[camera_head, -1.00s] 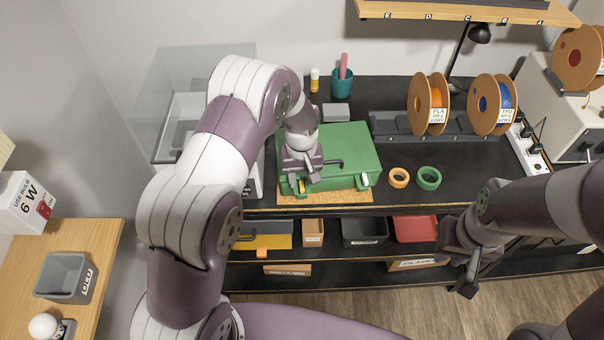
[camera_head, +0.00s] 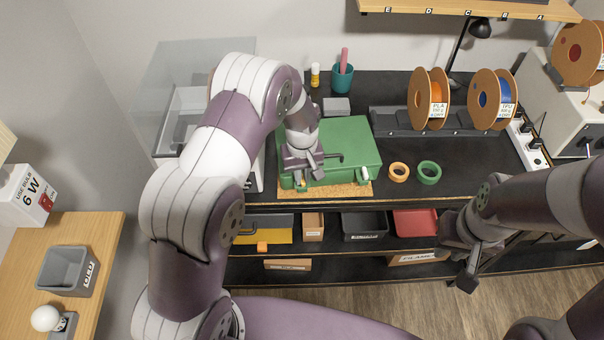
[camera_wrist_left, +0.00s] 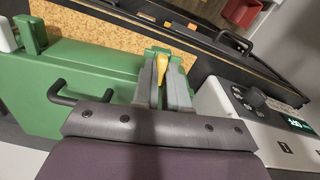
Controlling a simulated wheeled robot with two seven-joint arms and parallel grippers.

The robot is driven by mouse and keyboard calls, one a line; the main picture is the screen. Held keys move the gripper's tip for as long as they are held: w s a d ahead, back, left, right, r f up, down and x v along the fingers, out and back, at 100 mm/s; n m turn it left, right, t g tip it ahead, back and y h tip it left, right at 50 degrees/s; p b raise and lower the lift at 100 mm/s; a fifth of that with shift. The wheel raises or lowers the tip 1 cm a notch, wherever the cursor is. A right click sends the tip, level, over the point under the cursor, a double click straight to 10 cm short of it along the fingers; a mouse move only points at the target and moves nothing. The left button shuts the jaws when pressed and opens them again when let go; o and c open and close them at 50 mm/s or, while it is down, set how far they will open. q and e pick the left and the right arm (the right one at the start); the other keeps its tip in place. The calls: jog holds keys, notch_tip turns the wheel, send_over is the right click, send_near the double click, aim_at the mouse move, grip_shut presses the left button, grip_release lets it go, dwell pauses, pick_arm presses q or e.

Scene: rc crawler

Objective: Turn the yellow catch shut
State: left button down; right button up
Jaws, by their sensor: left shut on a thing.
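The green case (camera_head: 346,143) lies on a cork mat (camera_head: 340,190) on the black bench. The yellow catch (camera_head: 302,184) is on its front face, near the left end. In the left wrist view the catch (camera_wrist_left: 162,66) shows between the two fingers of my left gripper (camera_wrist_left: 163,85), which is shut on it. In the head view my left gripper (camera_head: 302,177) comes down over the case's front edge and partly hides the catch. A white catch (camera_head: 364,174) is at the right of the case's front. My right gripper (camera_head: 462,268) hangs in front of the bench, away from the case; its jaws are unclear.
An orange ring (camera_head: 398,172) and a green ring (camera_head: 429,173) lie right of the case. Filament spools (camera_head: 430,99) stand behind them. A white machine with a display (camera_wrist_left: 255,120) is close beside my left gripper. Bins (camera_head: 365,226) sit on the shelf below.

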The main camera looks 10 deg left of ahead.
pick_arm(q)
jog(key=n+b, duration=0.1)
jog(key=n, duration=0.3)
jog(key=n+b, duration=0.1)
jog(key=n, duration=0.3)
jog(key=shift+n, duration=0.4)
jog(key=n+b, duration=0.1)
jog(key=n, duration=0.3)
jog(key=shift+r+n, duration=0.1)
jog(key=shift+n, duration=1.9)
jog(key=c, duration=1.2)
grip_release()
jog(key=shift+o, duration=0.2)
